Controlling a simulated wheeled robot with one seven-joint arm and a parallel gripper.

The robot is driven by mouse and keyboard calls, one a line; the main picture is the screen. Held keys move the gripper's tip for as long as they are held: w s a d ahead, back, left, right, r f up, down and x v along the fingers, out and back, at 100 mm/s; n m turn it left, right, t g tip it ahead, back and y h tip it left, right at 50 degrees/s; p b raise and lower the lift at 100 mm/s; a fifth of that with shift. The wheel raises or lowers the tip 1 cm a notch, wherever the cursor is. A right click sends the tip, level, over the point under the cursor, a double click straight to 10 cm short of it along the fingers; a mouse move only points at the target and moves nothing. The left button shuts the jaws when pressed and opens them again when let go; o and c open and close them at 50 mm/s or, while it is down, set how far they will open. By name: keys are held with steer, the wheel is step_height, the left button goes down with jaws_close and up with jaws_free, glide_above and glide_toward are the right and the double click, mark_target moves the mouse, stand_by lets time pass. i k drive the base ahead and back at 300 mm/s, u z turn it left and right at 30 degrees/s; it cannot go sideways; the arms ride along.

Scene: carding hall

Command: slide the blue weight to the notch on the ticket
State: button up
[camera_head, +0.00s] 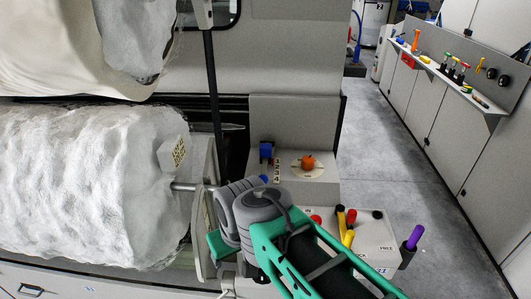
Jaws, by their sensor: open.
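A blue block (266,151), which looks like the blue weight, sits at the upper end of a short numbered scale (277,171) on the grey machine panel. Another small blue part shows at the lower end of that scale, partly behind my arm. A white block with a yellow printed label (179,152), possibly the ticket, sits against the white fibre roll; its print is too small to read. My green and grey arm reaches in from the lower right, its joints just below the scale. My gripper's fingers cannot be made out.
An orange knob (308,161) stands right of the scale. Below it, a grey box (366,240) has red, yellow and black controls, with a purple handle (415,237) beside it. A large white roll (85,185) fills the left. A shelf of tools lines the right wall; the aisle floor (375,130) is clear.

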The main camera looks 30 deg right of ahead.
mark_target(266, 149)
steer(key=z, duration=2.4)
steer(key=k, duration=0.9)
steer(key=u, duration=1.25)
steer(key=i, duration=1)
